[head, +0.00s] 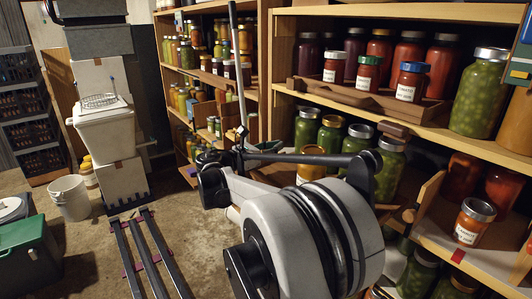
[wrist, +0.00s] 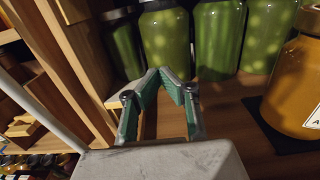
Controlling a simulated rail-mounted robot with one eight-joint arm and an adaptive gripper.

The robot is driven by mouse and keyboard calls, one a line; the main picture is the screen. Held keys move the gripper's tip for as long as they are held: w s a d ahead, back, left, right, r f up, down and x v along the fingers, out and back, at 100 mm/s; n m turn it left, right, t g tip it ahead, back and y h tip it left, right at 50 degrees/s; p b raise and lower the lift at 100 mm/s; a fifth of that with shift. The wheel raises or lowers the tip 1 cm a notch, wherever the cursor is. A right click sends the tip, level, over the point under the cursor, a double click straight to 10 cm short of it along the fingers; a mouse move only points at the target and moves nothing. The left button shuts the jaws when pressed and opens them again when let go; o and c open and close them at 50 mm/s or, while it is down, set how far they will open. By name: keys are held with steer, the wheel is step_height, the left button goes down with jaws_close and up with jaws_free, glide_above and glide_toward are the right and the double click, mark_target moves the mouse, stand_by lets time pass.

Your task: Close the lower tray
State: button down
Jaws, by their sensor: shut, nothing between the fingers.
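My gripper (head: 268,147) is at the lower jar shelf in the head view. In the wrist view my gripper (wrist: 172,78) has its two green-padded fingers angled together, tips nearly meeting, with nothing held. The fingers point toward green jars (wrist: 217,40) at the back. A bare wooden surface (wrist: 235,120) lies beneath; I cannot tell whether it is tray or shelf. In the head view, a wooden panel (head: 430,194) and a rounded piece (head: 407,215) show on the lower level. They may belong to the lower tray, which my arm largely hides; its opening is unclear.
An orange jar (wrist: 297,85) stands right of the fingers. A wooden upright (wrist: 75,70) is close on the left. Above, an upper tray (head: 330,93) holds small labelled jars. Bare floor (head: 90,240) lies to the left, with a white bucket (head: 70,198).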

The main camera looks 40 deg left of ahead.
mark_target(296, 139)
steer(key=b+x, duration=0.1)
steer(key=x, duration=0.4)
steer(key=shift+w+f, duration=0.1)
steer(key=shift+w, duration=0.05)
steer(key=shift+w+d, duration=0.2)
steer(key=shift+w, duration=0.3)
